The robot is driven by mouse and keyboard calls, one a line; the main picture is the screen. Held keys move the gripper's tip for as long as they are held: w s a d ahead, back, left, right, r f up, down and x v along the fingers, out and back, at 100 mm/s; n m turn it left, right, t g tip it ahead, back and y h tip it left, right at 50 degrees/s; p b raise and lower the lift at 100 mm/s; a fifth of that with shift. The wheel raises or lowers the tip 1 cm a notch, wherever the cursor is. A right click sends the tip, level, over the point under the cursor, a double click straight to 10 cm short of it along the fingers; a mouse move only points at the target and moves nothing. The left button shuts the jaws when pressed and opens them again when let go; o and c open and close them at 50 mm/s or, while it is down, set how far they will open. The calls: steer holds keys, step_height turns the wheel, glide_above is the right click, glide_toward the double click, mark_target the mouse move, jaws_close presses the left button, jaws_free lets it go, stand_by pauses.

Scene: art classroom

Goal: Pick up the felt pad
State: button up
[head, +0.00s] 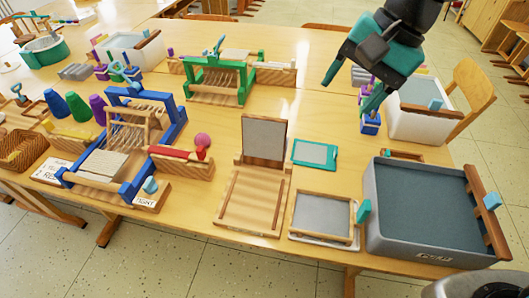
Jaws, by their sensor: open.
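I cannot tell for sure which thing is the felt pad. A pale flat pad (97,165) lies at the front of the blue frame at the left. A grey flat panel (263,138) stands upright at the back of a wooden board in the middle. A teal-rimmed grey panel (315,154) lies flat right of it. My gripper (350,88) is at the upper right, above the table, with its teal fingers apart and nothing between them. It is apart from all of these.
A grey tub (430,235) of dark liquid stands at the right front, beside a wooden-framed screen (322,216). A white tub (430,108) stands behind it. A blue frame (172,125), a green frame (217,77) and several coloured cones crowd the left. Bare table shows around the centre.

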steer(key=w+a+f+m+b, duration=0.2)
steer(key=w+f+m+b, duration=0.3)
steer(key=w+f+m, duration=0.95)
steer(key=shift+m, duration=0.25)
steer(key=x, duration=0.3)
steer(key=w+x, duration=0.1)
steer(key=x, duration=0.3)
steer(key=w+x, duration=0.1)
steer(key=x, duration=0.2)
steer(key=shift+a+f+b, duration=0.1)
steer(key=shift+f+b, duration=0.05)
steer(key=shift+b, duration=0.2)
steer(key=shift+s+d+x, duration=0.1)
steer(key=shift+d+x, duration=0.05)
steer(key=shift+x, duration=1.25)
steer(key=shift+s+d+x, duration=0.1)
steer(key=shift+d+x, duration=0.1)
steer(key=shift+x, duration=1.25)
steer(key=shift+f, duration=0.15)
steer(key=c, duration=1)
steer(key=shift+r, duration=0.65)
step_height(320, 180, up, 6)
steer(key=shift+f, duration=0.25)
steer(key=s+d, duration=0.3)
steer(key=d, duration=1.4)
steer(key=shift+d, duration=0.35)
